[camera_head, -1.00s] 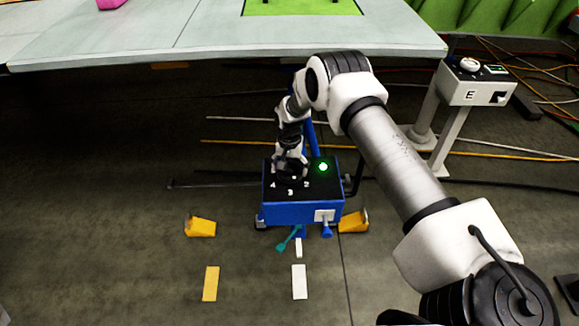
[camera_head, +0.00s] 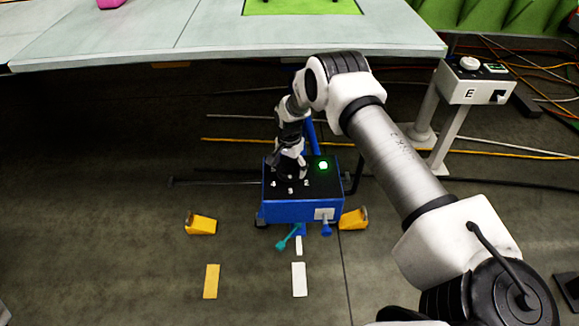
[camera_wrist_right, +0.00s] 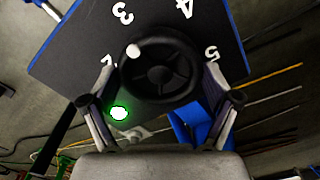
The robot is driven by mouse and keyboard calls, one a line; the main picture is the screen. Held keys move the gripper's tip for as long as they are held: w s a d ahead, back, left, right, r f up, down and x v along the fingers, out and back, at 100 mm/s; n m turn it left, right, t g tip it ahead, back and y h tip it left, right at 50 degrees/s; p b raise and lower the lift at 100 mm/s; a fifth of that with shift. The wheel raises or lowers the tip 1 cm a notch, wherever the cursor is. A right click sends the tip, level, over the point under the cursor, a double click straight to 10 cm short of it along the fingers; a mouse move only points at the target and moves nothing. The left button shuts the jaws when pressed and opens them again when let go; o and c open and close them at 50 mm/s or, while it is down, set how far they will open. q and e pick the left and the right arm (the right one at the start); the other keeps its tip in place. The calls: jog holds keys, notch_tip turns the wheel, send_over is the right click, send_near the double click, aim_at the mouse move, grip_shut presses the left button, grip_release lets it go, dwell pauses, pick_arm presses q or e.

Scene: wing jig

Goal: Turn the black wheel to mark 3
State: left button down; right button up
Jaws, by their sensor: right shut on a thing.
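The black wheel (camera_wrist_right: 160,88) sits on the dark top of a blue box (camera_head: 300,211). In the right wrist view it has spokes and a white dot (camera_wrist_right: 134,51) near its upper-left rim. The dot points left of the numeral 3 (camera_wrist_right: 122,13), not straight at it. The numerals 4 (camera_wrist_right: 184,8) and 5 (camera_wrist_right: 212,53) lie further right around the wheel. My right gripper (camera_head: 289,165) reaches down from above and is shut on the wheel, one finger on each side. In the head view it hides most of the wheel. My left gripper is not in view.
A green light (camera_head: 323,165) glows on the box top. Yellow wedges (camera_head: 201,225) stand on both sides of the box.

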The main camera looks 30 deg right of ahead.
aim_at(290, 168)
jog(key=shift+f, duration=0.1)
jog(key=o, duration=0.9)
notch_tip(290, 168, up, 8)
jog(key=shift+f, duration=0.2)
